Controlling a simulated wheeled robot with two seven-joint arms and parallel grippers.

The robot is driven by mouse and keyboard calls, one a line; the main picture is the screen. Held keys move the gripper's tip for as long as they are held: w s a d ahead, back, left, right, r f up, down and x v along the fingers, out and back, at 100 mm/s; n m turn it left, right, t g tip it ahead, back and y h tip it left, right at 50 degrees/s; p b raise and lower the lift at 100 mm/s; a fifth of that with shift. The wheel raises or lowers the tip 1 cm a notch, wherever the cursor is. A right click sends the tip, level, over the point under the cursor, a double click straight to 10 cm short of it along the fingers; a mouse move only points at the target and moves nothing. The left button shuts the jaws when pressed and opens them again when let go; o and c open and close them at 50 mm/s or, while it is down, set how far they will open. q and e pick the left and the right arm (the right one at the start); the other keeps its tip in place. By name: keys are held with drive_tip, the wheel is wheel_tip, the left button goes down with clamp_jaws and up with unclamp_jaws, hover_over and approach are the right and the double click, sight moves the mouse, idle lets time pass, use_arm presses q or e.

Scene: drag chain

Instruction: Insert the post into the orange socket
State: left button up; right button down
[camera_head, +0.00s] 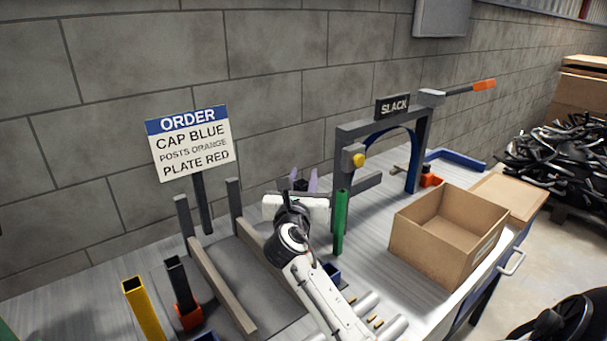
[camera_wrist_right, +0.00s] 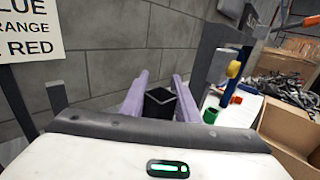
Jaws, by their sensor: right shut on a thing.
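My right gripper (camera_head: 302,184) is over the middle of the bench, its back and white wrist covering much of it. In the right wrist view its two lavender fingers (camera_wrist_right: 160,98) are shut on a dark square hollow post (camera_wrist_right: 160,104), held with its open end up. The post's lower end is hidden. One orange socket (camera_head: 188,317) stands at the front left, with another dark post (camera_head: 177,275) upright in it. Another orange piece (camera_head: 431,180) sits at the right by the grey arch; I cannot tell whether it is a socket. My left gripper is not in view.
A yellow post (camera_head: 143,310) stands front left and a green post (camera_head: 340,222) stands just right of my right gripper. Grey rails with uprights (camera_head: 222,285) lie to the left. An open cardboard box (camera_head: 440,255) and the grey arch (camera_head: 420,150) stand on the right.

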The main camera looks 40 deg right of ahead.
drive_tip(key=shift+f, duration=0.35)
idle(0.4)
drive_tip(key=shift+r, duration=0.1)
drive_tip(key=shift+p, duration=0.4)
idle(0.7)
drive_tip(key=shift+p, duration=0.45)
drive_tip(key=shift+p, duration=0.4)
drive_tip(key=shift+f+b, duration=1.7)
drive_tip(key=shift+f, duration=1.15)
drive_tip(key=c, duration=1.3)
unclamp_jaws()
drive_tip(key=shift+r, duration=0.1)
